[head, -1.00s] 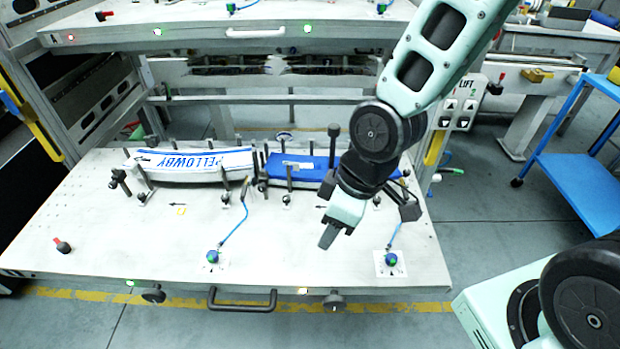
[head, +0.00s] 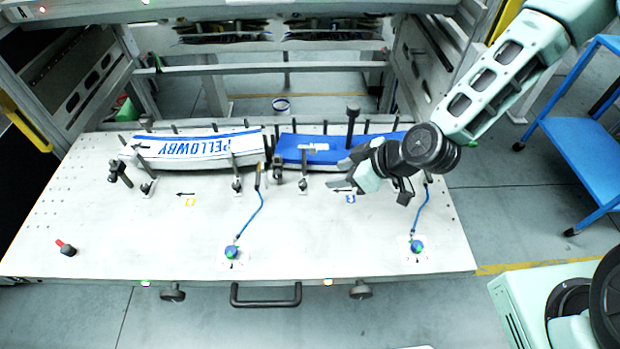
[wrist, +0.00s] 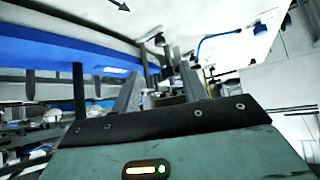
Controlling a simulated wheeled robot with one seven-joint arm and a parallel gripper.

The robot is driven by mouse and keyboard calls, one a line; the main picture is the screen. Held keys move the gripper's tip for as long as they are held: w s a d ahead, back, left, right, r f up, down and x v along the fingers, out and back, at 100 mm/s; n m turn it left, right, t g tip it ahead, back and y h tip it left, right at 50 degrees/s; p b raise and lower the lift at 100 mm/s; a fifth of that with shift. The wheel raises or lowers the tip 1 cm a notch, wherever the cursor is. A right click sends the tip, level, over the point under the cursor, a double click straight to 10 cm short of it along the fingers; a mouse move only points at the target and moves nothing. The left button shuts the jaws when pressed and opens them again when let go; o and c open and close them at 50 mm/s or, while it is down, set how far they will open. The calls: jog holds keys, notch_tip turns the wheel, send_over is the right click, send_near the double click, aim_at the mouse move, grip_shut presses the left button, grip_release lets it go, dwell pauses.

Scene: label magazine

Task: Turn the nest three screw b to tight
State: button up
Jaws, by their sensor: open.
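My gripper (head: 345,182) is open and empty, pointing left just in front of the blue panel (head: 310,150) in the right nest. In the wrist view its two fingers (wrist: 162,88) stand apart, with a small dark fitting (wrist: 158,45) beyond them. Small dark screws on pale feet line the nests' front: one at the left nest's left end (head: 148,187), one near its right end (head: 237,185), and one left of my gripper (head: 303,183). Another part (head: 428,177) is partly hidden by my arm. I cannot tell which is nest three screw b.
A white panel marked PELLOWBY (head: 195,148) lies in the left nest. A tall black post (head: 351,125) rises behind my gripper. Two blue-green knobs with blue cables (head: 232,252) (head: 418,246) and a red-tipped piece (head: 66,248) stand on the pale drawer (head: 130,240).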

aim_at(303, 183)
jog(key=p+x, duration=0.1)
jog(key=x, duration=1)
jog(key=shift+a+f+p, duration=0.15)
jog(key=shift+p, duration=0.2)
grip_shut()
